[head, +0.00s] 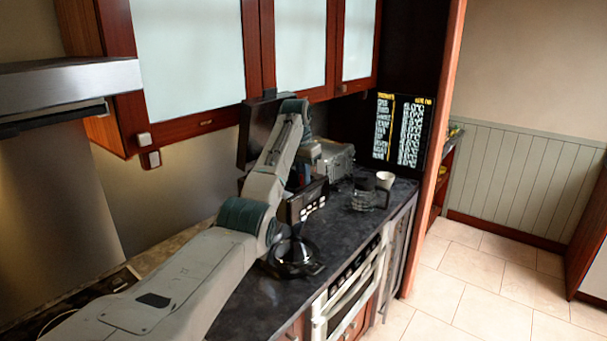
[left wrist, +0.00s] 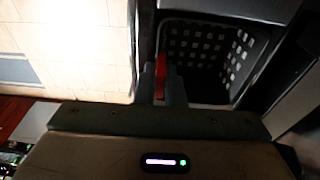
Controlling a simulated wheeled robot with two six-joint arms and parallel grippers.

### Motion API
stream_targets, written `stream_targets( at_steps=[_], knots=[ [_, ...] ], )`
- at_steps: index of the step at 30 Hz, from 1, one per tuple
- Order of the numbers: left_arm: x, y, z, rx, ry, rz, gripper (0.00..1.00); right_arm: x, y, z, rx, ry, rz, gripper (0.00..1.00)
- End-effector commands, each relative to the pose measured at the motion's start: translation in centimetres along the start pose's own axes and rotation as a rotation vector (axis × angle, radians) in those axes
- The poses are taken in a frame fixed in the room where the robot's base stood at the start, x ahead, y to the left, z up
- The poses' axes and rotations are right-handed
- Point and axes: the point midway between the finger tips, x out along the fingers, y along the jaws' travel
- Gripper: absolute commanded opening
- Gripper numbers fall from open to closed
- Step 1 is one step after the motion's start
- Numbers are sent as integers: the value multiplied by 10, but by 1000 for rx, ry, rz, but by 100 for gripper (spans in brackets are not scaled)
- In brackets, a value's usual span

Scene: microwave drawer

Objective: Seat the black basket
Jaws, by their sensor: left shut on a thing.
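The black basket (left wrist: 205,50), with rows of square holes in its walls, fills the upper middle of the left wrist view. In the head view the basket (head: 308,201) shows partly behind my arm, above the counter; whether it touches anything below is hidden. My left gripper (left wrist: 162,78) is shut on the basket at its left side in the wrist view, beside a small red part. In the head view the left gripper (head: 308,165) is small and partly covered by my own arm. My right gripper is not in view.
A round glass pot (head: 295,253) stands on the dark counter (head: 345,232) in front of the basket. A silver appliance (head: 336,160), a glass carafe (head: 368,195) and a white cup (head: 386,179) stand farther back. Wall cabinets (head: 190,60) hang above, and an oven (head: 350,290) is below.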

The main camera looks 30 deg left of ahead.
Motion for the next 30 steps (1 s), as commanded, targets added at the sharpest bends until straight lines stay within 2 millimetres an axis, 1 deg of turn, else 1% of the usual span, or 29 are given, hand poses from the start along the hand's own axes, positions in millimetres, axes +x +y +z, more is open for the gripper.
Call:
stream_targets(
  at_steps=[6, 7, 10, 18, 22, 26, 30],
  knots=[
    [5, 0, 1, 0, 0, 0, 0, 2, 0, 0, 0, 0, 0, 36],
    [4, 0, 1, 0, 1, 0, 15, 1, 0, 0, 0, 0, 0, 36],
    [5, 0, 1, 0, 0, 0, 34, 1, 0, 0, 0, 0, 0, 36],
    [5, 0, 1, 0, -1, 0, 34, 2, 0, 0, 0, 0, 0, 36],
    [-1, 0, 1, 0, 1, 0, 34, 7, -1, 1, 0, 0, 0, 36],
    [-21, 0, 1, 0, 4, 0, 34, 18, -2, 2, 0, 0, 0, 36],
    [-51, 0, 1, 1, 4, 0, 34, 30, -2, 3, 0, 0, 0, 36]
  ],
)
